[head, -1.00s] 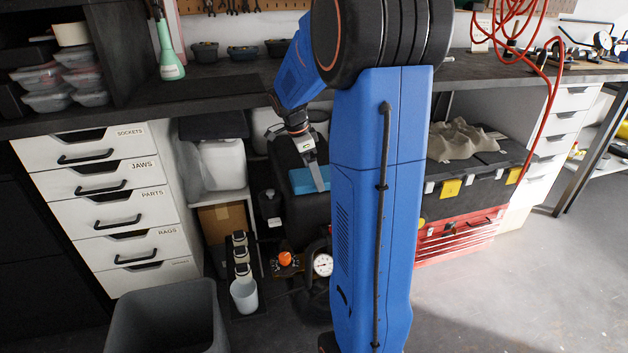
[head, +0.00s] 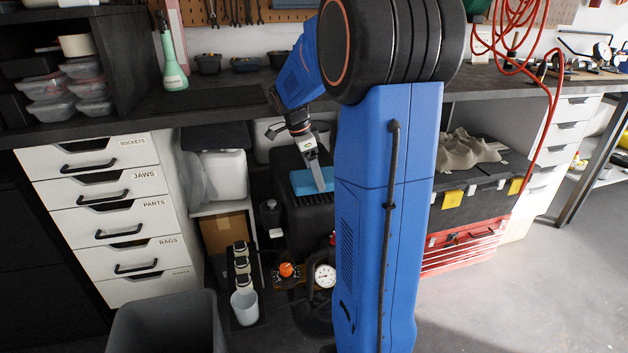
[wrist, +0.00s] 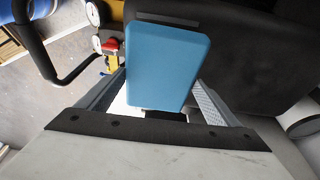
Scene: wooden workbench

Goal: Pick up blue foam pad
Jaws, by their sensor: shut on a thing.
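The blue foam pad (head: 312,181) is a flat light-blue block over the top of a black ridged case under the workbench. It also fills the upper middle of the wrist view (wrist: 167,60). My gripper (head: 319,180) comes down from the upper left with a finger on the pad. In the wrist view its two grey fingers (wrist: 158,95) stand on either side of the pad, shut on it. The pad seems a little above the case; the gap is hard to judge.
The black case (head: 318,220) stands just below the pad. The workbench top (head: 215,98) overhangs it. A pressure gauge (head: 324,275) and a white cup (head: 244,307) are lower down. A grey bin (head: 165,325) is at front left; clear floor (head: 520,290) lies at right.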

